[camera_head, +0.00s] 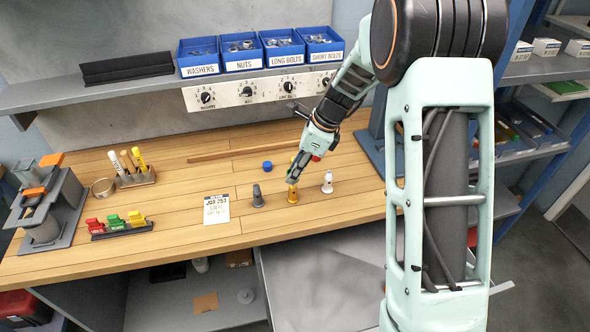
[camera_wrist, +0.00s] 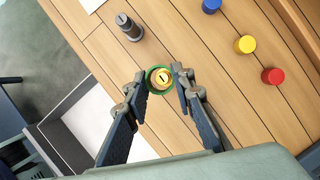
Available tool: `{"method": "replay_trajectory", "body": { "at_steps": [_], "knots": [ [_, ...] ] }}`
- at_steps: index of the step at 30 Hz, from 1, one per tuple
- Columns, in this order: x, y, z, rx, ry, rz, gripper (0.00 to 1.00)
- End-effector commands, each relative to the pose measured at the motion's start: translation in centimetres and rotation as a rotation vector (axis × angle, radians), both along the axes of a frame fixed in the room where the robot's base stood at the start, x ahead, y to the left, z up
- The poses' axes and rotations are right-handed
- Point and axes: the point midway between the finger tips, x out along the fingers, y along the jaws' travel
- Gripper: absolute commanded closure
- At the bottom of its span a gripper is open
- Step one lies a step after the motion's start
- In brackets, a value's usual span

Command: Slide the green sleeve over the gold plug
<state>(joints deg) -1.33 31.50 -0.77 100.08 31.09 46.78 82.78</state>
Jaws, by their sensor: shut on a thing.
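The gold plug (camera_head: 292,196) stands upright on the wooden bench in the head view, directly below my gripper (camera_head: 291,180). In the wrist view my gripper (camera_wrist: 158,75) is shut on the green sleeve (camera_wrist: 150,71), with one finger on each side. The sleeve shows there as a green ring, and the gold plug (camera_wrist: 162,78) shows inside its opening. In the head view the fingers mostly hide the sleeve. I cannot tell whether the sleeve is just above the plug or around its top.
A grey plug (camera_head: 258,197) stands left of the gold plug and a white plug (camera_head: 327,183) right. Blue (camera_wrist: 211,5), yellow (camera_wrist: 245,44) and red (camera_wrist: 272,76) round pieces lie behind. A paper card (camera_head: 216,209) lies left. The bench's front edge is close.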

Motion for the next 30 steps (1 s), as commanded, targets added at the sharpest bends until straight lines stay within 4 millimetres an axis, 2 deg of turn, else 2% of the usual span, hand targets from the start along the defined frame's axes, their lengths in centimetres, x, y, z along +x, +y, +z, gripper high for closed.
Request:
{"method": "replay_trajectory", "body": {
  "at_steps": [30],
  "knots": [
    [-0.02, 0.01, -0.90, 0.000, 0.001, 0.000, 0.85]
  ]
}}
